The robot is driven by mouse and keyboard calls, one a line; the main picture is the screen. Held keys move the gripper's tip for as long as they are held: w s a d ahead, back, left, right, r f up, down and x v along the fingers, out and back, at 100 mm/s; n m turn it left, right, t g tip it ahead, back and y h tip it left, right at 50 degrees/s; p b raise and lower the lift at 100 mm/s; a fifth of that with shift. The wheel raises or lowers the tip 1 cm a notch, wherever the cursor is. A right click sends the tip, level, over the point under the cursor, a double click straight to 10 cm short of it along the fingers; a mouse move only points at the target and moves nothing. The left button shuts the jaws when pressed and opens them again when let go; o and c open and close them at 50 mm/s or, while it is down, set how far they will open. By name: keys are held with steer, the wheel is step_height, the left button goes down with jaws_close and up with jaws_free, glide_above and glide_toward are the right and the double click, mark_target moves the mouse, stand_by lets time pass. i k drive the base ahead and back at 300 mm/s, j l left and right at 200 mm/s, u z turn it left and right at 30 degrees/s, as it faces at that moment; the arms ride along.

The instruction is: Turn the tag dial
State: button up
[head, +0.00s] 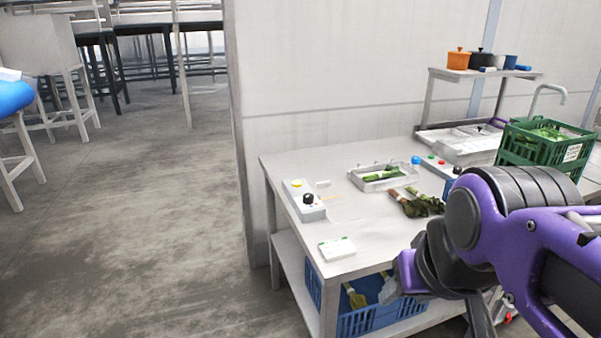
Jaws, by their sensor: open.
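A small pale control box (297,187) lies near the left edge of the white worktable. It has a yellow button (297,183) and a black dial knob (308,198). I cannot read any marking on the dial. My gripper (408,275) is at the lower right, in front of the table, well to the right of and below the dial in the picture. It is open and touches nothing that I can make out; its fingertips are hard to see against the crate behind.
The worktable (345,215) holds a white card box (337,248), a tray of greens (357,182), loose leafy greens (416,205) and another button box (436,165). A green crate (515,150) stands right, near a sink. A blue crate (360,322) sits below.

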mark_target(308, 198)
steer(key=j+z, duration=0.15)
steer(key=j, duration=0.25)
steer(key=k+j+z, duration=0.15)
steer(key=j, duration=0.25)
steer(key=j+z, duration=0.3)
steer(key=j, duration=0.55)
steer(key=i+j+z, duration=0.2)
steer(key=j, duration=0.2)
steer(key=i+j+z, duration=0.15)
steer(key=j, duration=0.25)
steer(key=i+j+z, duration=0.1)
steer(key=j, duration=0.25)
steer(key=i+j+z, duration=0.15)
steer(key=j, duration=0.25)
steer(key=i, duration=0.1)
